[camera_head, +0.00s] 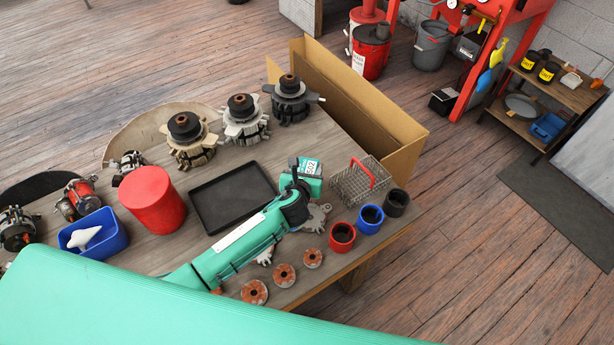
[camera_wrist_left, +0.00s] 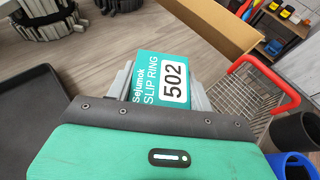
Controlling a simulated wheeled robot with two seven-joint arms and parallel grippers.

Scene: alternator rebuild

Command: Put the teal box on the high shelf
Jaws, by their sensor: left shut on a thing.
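In the head view my left gripper (camera_head: 298,175) partly hides the box. I cannot tell whether the box touches the bench. A two-level wooden shelf unit stands at the far right; its upper shelf (camera_head: 571,95) holds two dark bottles with yellow labels. My right gripper is not in view.
A black tray (camera_head: 232,197), a wire basket (camera_head: 352,187) with a red handle, and red, blue and black cups (camera_head: 369,218) surround the gripper. An open cardboard box (camera_head: 365,105) stands behind the bench. Open wooden floor lies between bench and shelf unit.

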